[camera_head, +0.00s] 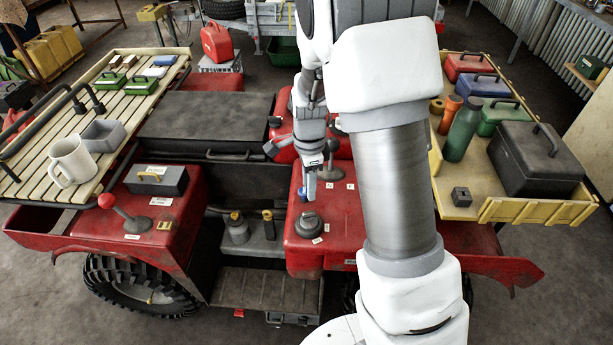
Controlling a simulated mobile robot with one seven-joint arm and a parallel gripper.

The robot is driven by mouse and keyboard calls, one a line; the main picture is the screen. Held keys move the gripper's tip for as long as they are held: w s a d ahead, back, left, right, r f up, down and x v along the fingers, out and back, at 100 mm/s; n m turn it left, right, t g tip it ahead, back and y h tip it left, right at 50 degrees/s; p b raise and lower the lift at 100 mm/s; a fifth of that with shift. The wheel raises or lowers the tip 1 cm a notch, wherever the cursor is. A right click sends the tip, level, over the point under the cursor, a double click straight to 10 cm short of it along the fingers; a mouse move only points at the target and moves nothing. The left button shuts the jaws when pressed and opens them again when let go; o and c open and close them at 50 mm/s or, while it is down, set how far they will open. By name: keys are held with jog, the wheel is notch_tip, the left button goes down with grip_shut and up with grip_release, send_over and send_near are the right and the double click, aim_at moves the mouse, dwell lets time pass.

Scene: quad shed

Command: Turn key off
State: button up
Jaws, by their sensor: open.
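My gripper (309,186) points down over the red body panel (340,205) of the quad, just left of my arm's thick grey link. Its jaws are open, though the fingers look small and seen nearly edge-on. A small dark piece (302,194), perhaps the key, shows right beside the fingertips. I cannot tell whether the fingers touch it or stand around it, nor which way it is turned. A round dark cap (308,224) with a raised grip sits on the panel nearer to me. My arm hides part of the panel to the right.
A red-knobbed lever (109,202) stands on the left fender. A slatted rack (60,180) with a white mug (71,161) is at left. A yellow tray (530,209) with a green bottle (463,130) and a black case (535,160) is at right. The dark footwell (250,195) is left of the panel.

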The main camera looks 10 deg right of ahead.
aim_at(309, 212)
jog(key=shift+f+b, duration=3.95)
jog(key=shift+f, duration=1.45)
grip_shut()
